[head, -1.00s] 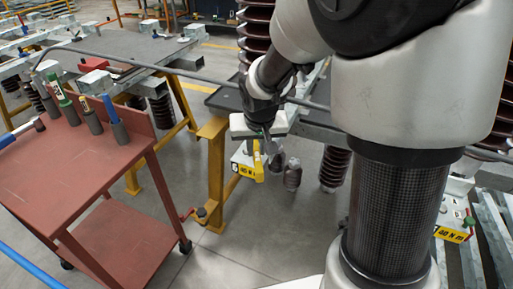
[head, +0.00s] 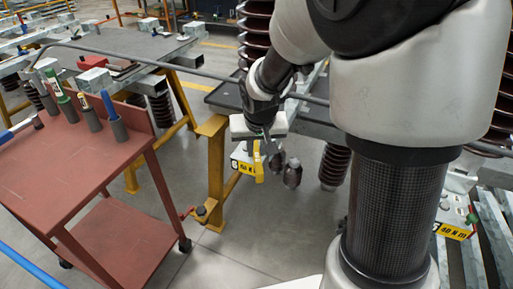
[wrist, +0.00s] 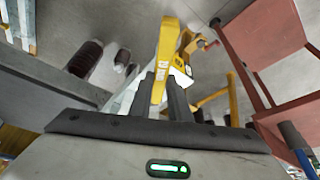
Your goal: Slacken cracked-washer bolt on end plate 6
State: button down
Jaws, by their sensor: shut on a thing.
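The yellow tool (head: 258,166) hangs below my fingers, in front of a yellow and white label (head: 242,167) that appears to read 6 and 40 N m. The bolt and its washer cannot be made out; my gripper and the tool cover that area.
A red trolley (head: 95,172) with upright tools in holders stands at the left. A yellow trestle leg (head: 216,180) stands beside the plate. Brown ribbed insulators (head: 334,167) hang under the frame. Another label (head: 453,231) is at the right. Grey floor lies between.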

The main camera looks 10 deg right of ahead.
jog(key=shift+f, duration=0.35)
dwell(0.4)
jog(key=shift+d+r+n+p, duration=0.2)
jog(key=shift+d+n+p, duration=0.2)
jog(key=shift+d+p, duration=0.25)
jog(key=w+d+n+g+y+p, duration=0.2)
jog(key=w+d+n+y+p, duration=0.2)
jog(key=d+n, duration=0.5)
jog(key=shift+w+d+f+n, duration=0.2)
jog(key=shift+w+n, duration=0.25)
jog(key=shift+n, duration=0.75)
jog(key=shift+r, duration=0.1)
notch_tip(320, 180, up, 2)
jog(key=shift+p, duration=1)
